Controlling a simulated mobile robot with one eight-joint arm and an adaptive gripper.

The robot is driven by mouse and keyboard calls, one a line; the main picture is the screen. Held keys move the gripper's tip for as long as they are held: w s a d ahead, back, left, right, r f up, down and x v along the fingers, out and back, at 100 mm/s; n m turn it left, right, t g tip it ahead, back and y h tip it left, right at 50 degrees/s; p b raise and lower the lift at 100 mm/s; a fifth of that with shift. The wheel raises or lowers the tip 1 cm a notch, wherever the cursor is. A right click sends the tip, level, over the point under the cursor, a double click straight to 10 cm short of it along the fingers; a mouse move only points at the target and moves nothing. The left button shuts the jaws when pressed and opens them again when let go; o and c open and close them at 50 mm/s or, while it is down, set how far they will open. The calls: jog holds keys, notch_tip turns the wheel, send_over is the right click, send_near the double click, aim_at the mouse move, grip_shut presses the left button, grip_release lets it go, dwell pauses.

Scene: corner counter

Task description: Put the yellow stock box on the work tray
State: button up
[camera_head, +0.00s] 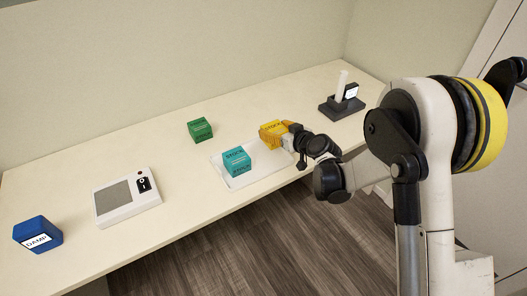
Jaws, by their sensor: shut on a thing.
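The yellow stock box (271,132) is at the right end of the white work tray (245,183), near its back right corner. My gripper (291,138) is shut on the yellow box from the right. I cannot tell whether the box touches the tray or is held just above it. A teal stock box (237,162) stands on the left part of the tray. The gripper's fingers are partly hidden behind my wrist.
A green box (200,129) stands on the counter behind the tray. A white device with a grey panel (127,197) and a blue box marked DAMP (38,234) are at left. A dark holder (342,106) with a white upright piece is at right. The counter's front edge is close to the tray.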

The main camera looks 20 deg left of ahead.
aim_at(265, 143)
jog(key=s+a+f, duration=0.1)
jog(key=s+a+f+b, duration=0.1)
jog(key=shift+a, duration=0.35)
notch_tip(265, 143, down, 4)
jog(key=shift+f+b, duration=0.1)
jog(key=shift+b, duration=1.05)
jog(key=o, duration=1.3)
jog(key=shift+o, duration=0.2)
